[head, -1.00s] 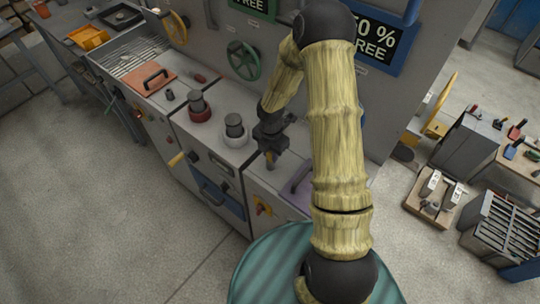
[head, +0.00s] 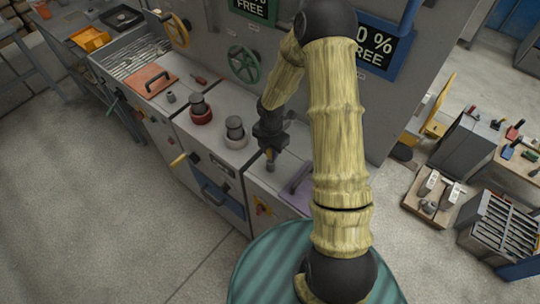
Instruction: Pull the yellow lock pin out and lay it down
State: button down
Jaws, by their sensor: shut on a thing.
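My gripper (head: 268,146) hangs from my arm over the right end of the grey bench, right of the white-ringed knob. It points down and is shut on the yellow lock pin (head: 269,154), of which a small yellow part shows at the fingertips. A grey piece (head: 271,166) shows just below it. I cannot tell whether this is the pin's shaft or a socket on the bench, nor whether the pin is clear of its hole.
A purple lid with a handle (head: 297,182) lies right of my gripper. Left are the white-ringed knob (head: 235,133), a red-ringed knob (head: 201,110) and an orange lid (head: 150,80). A green handwheel (head: 243,64) stands on the wall behind. The bench between is partly bare.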

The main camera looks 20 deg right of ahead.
jog(key=shift+r+p, duration=2.05)
jog(key=shift+r, duration=0.35)
jog(key=shift+r+p, duration=1.7)
jog(key=shift+r, duration=0.3)
